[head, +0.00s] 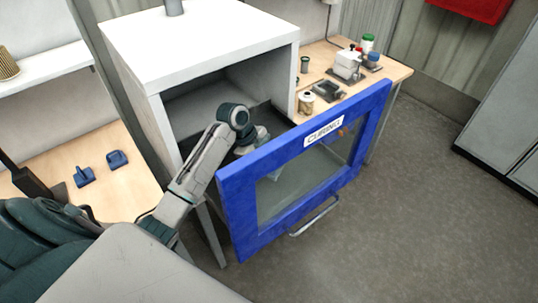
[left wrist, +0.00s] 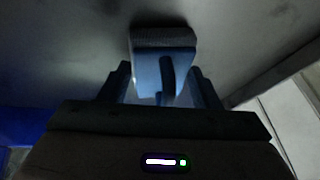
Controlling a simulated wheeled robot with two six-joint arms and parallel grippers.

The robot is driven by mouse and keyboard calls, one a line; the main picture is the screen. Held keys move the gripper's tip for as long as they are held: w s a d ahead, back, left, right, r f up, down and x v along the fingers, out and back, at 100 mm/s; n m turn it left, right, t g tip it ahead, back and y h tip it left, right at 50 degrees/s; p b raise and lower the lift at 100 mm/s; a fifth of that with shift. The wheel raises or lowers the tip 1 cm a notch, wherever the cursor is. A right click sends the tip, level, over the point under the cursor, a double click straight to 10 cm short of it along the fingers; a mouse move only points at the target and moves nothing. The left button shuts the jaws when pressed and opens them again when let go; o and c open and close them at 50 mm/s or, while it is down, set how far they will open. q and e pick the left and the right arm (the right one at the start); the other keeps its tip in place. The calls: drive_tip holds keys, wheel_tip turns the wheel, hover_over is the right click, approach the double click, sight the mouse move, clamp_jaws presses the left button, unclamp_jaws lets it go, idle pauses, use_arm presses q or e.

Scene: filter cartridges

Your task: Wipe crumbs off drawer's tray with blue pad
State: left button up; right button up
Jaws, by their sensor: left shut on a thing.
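The drawer (head: 230,205) is pulled out of the white cabinet, with a blue framed front and a clear window. My left arm reaches over its side, and its hand is partly hidden behind the blue front. In the left wrist view my left gripper (left wrist: 163,88) is shut on the handle of the blue pad (left wrist: 165,42). The pad's grey far side lies at or close to the grey tray surface (left wrist: 75,50); I cannot tell if it touches. Faint dark specks show at the upper right of that view, too small to identify as crumbs. My right gripper is out of view.
The white cabinet (head: 200,35) stands behind the drawer. Two blue handled pieces (head: 84,176) (head: 116,159) lie on the wooden table at left. A wooden bench (head: 392,73) at right holds jars and small devices. The floor at right is clear.

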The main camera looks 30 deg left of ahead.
use_arm(q)
drive_tip(key=shift+s+a+p, duration=0.25)
drive_tip(key=shift+s+p, duration=0.2)
drive_tip(key=shift+s, duration=0.2)
drive_tip(key=shift+s+a+p, duration=0.35)
drive_tip(key=shift+s+p, duration=0.05)
drive_tip(key=shift+s, duration=0.3)
drive_tip(key=shift+s+a+p, duration=0.3)
drive_tip(key=shift+s+p, duration=0.1)
drive_tip(key=shift+s, duration=0.3)
drive_tip(key=shift+s+a+p, duration=0.3)
drive_tip(key=shift+s+p, duration=0.05)
drive_tip(key=shift+s, duration=0.35)
drive_tip(key=shift+s+a+p, duration=0.25)
drive_tip(key=shift+s+p, duration=0.05)
drive_tip(key=shift+s, duration=0.4)
drive_tip(key=shift+f, duration=0.1)
drive_tip(key=shift+w+r+p, duration=0.2)
drive_tip(key=shift+r+p, duration=1)
drive_tip(key=shift+r, duration=1.8)
